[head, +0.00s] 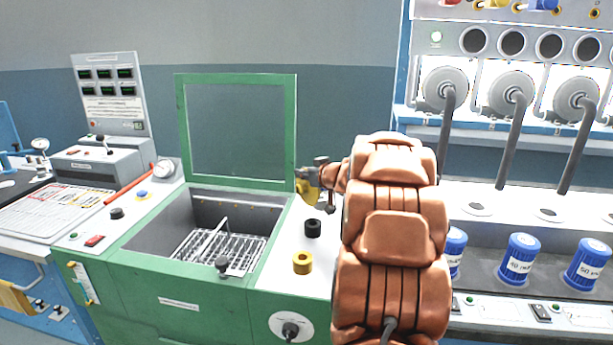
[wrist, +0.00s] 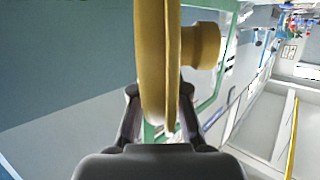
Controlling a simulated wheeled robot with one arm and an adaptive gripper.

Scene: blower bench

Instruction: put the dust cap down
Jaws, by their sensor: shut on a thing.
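The dust cap (head: 308,193) looks like a yellow disc with a short stub. My gripper (head: 318,178) holds it raised above the white bench top, right of the green-framed chamber. In the wrist view the dust cap (wrist: 158,65) stands edge-on between the two dark fingers of my gripper (wrist: 160,112), with its stub pointing right. The fingers are shut on it. My arm hides part of the bench behind and to the right of the gripper.
On the white top below stand a black ring-like piece (head: 312,228) and a yellow ring-like piece (head: 302,262). The open chamber (head: 190,262) with a wire rack lies left, its green-framed lid (head: 240,130) raised. Blue containers (head: 519,259) stand right of my arm.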

